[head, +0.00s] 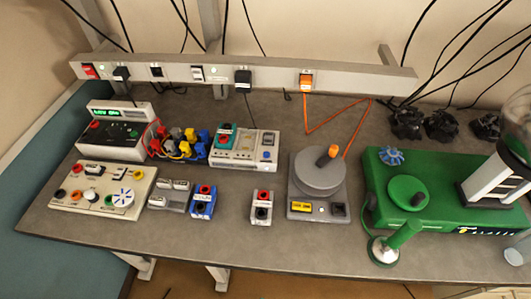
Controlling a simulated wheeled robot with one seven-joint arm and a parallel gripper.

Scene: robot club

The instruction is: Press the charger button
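My gripper is not in view. No label naming a charger can be read. A box with a lit green display (106,112) stands at the back left of the bench. Its sloping dark front carries a small red button (94,126) and other small controls. Coloured leads lie beside its right side. A white device (245,150) to the right, with a teal switch block and a grey panel with small buttons, may also be a charger. I cannot tell which of the two is the charger, or whether any button is pressed.
A beige control panel (101,191) is at front left. A blue button box (204,202) and a red-and-black button box (262,208) stand near the front edge. A grey turntable device (319,205) and a large green machine (440,212) fill the right. A socket rail (345,79) runs behind.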

